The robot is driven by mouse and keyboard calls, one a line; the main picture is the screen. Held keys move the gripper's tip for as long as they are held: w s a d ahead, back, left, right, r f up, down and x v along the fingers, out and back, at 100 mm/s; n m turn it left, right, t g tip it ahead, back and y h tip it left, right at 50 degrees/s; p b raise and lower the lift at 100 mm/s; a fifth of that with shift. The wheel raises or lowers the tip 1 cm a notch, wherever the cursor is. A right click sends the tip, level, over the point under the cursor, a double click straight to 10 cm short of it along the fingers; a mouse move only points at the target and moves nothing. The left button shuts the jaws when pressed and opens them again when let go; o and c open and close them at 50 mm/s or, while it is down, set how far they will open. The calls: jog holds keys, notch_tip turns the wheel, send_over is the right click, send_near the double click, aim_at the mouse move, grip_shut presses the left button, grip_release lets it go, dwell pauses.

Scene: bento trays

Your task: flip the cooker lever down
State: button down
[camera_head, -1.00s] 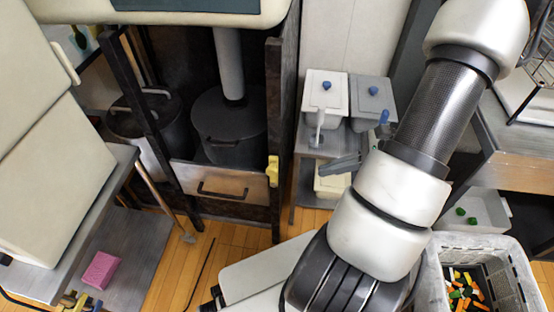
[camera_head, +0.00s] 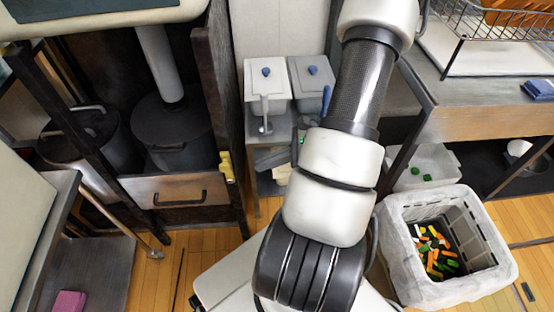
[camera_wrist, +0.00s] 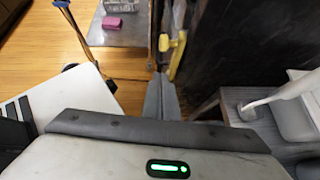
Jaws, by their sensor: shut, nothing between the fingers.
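The cooker lever is a small yellow handle (camera_head: 226,166) on the right front post of the dark cooker frame. In the wrist view the yellow lever (camera_wrist: 172,46) stands just beyond my fingertips, near the top middle. My gripper (camera_head: 262,160) is in front of the shelf to the right of the lever, with a gap between them in the head view. In the wrist view my gripper's grey fingers (camera_wrist: 161,84) are together and empty. I cannot tell from the wrist view whether they touch the lever. My arm hides part of the shelf.
The cooker (camera_head: 208,100) holds dark pots and has a drawer below. White and grey lidded tubs (camera_head: 267,76) stand on a shelf right of it. A grey crate (camera_head: 400,238) with colourful pieces stands at the lower right. A pink block (camera_head: 69,302) lies at the lower left.

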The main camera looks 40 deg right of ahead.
jog(key=w+a+f+b, duration=0.1)
jog(key=w+a, duration=0.3)
jog(key=shift+w+a, duration=0.15)
jog(key=shift+a, duration=0.25)
jog(key=shift+w, duration=0.1)
